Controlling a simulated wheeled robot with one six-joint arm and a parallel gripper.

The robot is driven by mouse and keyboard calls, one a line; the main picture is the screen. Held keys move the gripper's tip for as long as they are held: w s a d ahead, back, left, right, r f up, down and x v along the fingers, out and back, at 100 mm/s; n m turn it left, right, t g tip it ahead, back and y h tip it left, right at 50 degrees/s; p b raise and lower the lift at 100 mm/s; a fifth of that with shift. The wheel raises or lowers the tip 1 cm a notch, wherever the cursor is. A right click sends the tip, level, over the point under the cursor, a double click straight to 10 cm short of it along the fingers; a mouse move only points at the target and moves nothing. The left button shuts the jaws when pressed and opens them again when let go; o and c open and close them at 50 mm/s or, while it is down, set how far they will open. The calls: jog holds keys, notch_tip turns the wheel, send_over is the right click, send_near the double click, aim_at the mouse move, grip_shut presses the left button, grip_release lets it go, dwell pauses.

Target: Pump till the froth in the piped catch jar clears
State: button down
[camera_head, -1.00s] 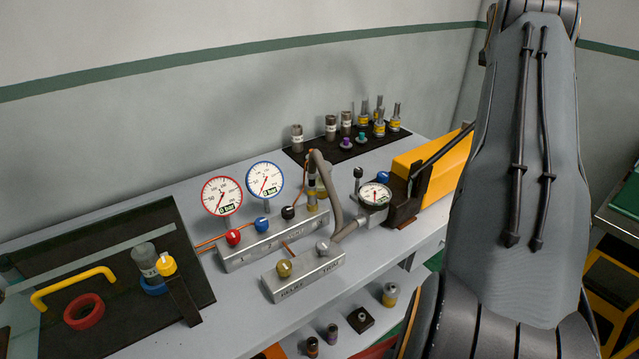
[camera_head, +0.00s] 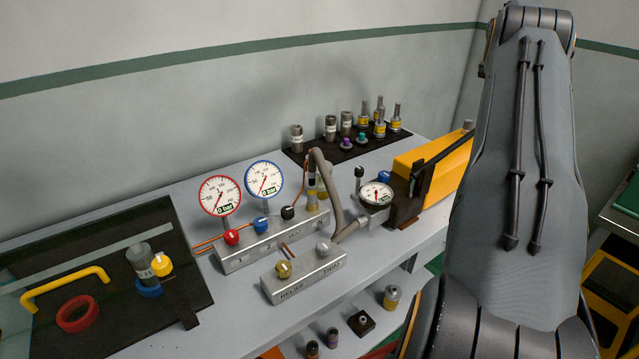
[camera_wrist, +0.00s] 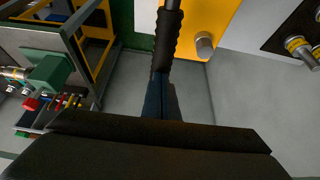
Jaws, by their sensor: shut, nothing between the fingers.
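The yellow pump (camera_head: 425,160) lies at the right end of the bench, with a dark lever (camera_head: 445,152) along its side. A small jar with a yellow band (camera_head: 312,202) stands behind the valve block, partly hidden by the grey hose; it looks like the catch jar, but its froth is too small to make out. My gripper is shut and empty; its dark fingers (camera_wrist: 164,100) show in the wrist view, in line with the lever's ribbed black grip (camera_wrist: 166,42). I cannot tell whether they touch. My arm hides the gripper in the head view.
Red-rimmed (camera_head: 220,196) and blue-rimmed (camera_head: 263,179) gauges stand behind the valve block (camera_head: 275,240); both displays appear to read 0 bar. A round gauge (camera_head: 376,194) sits by the pump. A front block (camera_head: 303,275) carries knobs. Several fittings stand on a black mat (camera_head: 295,155).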

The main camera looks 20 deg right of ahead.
jog(key=shift+d+f+b, duration=0.2)
jog(key=shift+f+b, duration=0.15)
jog(key=shift+f, duration=0.4)
jog(key=shift+d+f+b, duration=0.15)
jog(key=shift+f+b, duration=0.15)
jog(key=shift+f, duration=0.45)
jog(key=shift+w+d+f+b, duration=0.15)
jog(key=shift+f+b, duration=1)
jog(key=shift+f, duration=1.3)
jog(key=r, duration=0.2)
jog(key=r+p, duration=0.1)
jog(key=r, duration=0.2)
jog(key=r+p, duration=0.1)
jog(key=r, duration=0.2)
jog(key=shift+a, duration=0.4)
notch_tip(320, 180, up, 8)
jog(key=a+p, duration=0.2)
jog(key=p, duration=0.1)
jog(key=shift+s+f+p, duration=0.15)
jog(key=shift+s+p, duration=0.2)
jog(key=shift+s, duration=0.05)
